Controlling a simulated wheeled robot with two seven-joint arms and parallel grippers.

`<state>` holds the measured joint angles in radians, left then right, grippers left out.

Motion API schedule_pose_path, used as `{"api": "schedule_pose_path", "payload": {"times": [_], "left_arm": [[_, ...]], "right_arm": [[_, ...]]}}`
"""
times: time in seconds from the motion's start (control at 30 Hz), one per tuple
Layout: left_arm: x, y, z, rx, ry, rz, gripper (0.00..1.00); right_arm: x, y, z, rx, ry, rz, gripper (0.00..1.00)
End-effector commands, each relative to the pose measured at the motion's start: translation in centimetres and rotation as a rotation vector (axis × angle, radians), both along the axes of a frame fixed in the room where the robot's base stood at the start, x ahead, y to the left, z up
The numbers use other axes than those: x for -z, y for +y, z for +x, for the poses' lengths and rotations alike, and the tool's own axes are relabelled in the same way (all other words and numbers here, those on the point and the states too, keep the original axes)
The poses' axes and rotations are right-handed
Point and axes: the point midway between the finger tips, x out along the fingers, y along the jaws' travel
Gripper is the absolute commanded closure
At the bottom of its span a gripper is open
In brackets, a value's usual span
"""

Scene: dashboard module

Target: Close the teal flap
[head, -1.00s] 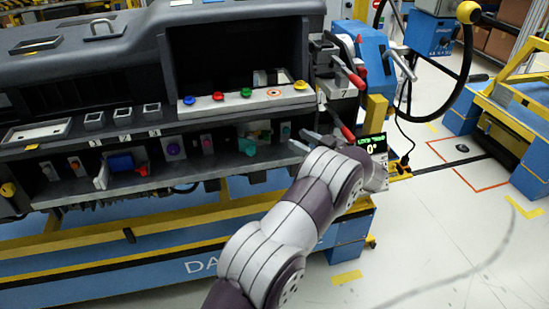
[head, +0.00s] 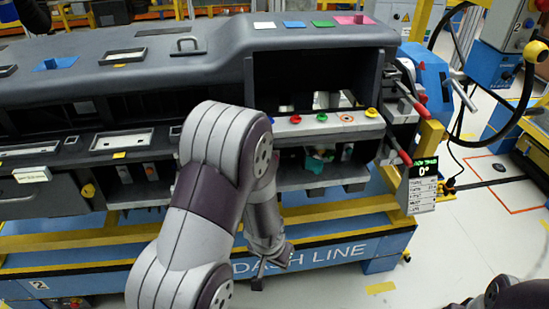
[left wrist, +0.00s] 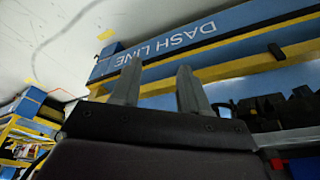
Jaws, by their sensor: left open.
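The teal flap (head: 316,162) is a small teal piece in the lower shelf of the dashboard module, below the row of coloured knobs. It looks tilted out of the shelf, but it is too small to tell its exact angle. My left arm bends in front of the module and covers part of that shelf. My left gripper (head: 272,267) hangs low in front of the blue beam, below and left of the flap and apart from it. In the left wrist view its two fingers (left wrist: 158,88) are spread and empty. My right gripper is not in view.
The blue "DASH LINE" beam (head: 335,253) runs below the module. Red-handled clamps (head: 398,150) and a display (head: 422,185) stand at the module's right end. Coloured knobs (head: 322,117) line the ledge above the flap. Open floor lies at the lower right.

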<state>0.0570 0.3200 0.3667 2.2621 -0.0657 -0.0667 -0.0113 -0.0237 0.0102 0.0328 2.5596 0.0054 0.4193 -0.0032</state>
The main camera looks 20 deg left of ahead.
Motion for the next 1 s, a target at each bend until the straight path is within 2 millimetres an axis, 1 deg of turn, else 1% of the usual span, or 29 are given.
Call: {"api": "schedule_pose_path", "payload": {"times": [0.03,0.2,0.33,0.37,0.43,0.47,0.5,0.6,0.7,0.77,0.87,0.97,1.0], "left_arm": [[-0.4,0.2,1.1,0.003,-0.038,-0.001,0.55],[0.9,0.7,5.4,0.022,-0.245,-0.010,0.55],[0.9,0.7,8.5,0.040,-0.463,-0.025,0.55],[0.7,0.7,9.1,0.044,-0.525,-0.030,0.55],[-0.4,0.5,10.6,0.053,-0.693,-0.043,0.55],[-1.0,0.5,11.2,0.055,-0.771,-0.049,0.55],[-2.1,0.3,11.8,0.059,-0.880,-0.057,0.55],[-5.0,0.1,12.4,0.063,-1.119,-0.075,0.55],[-7.0,0.1,12.4,0.064,-1.258,-0.086,0.55],[-7.6,0.0,12.6,0.064,-1.298,-0.089,0.55],[-7.9,-0.1,13.8,0.066,-1.315,-0.090,0.55],[-7.9,-0.4,16.1,0.066,-1.315,-0.089,0.55],[-8.0,-0.5,17.2,0.066,-1.316,-0.090,0.55]], "right_arm": [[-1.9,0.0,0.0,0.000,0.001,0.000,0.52],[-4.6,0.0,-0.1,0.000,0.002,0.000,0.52],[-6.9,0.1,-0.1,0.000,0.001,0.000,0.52],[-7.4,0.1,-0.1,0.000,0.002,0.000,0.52],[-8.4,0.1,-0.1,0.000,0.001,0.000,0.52],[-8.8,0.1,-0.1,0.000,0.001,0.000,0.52],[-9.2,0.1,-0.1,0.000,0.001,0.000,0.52],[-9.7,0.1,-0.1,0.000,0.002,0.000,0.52],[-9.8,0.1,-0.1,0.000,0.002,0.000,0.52],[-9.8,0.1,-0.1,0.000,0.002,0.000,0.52],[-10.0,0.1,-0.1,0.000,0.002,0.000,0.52],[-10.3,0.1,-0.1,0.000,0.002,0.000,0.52],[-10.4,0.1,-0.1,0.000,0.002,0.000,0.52]]}}
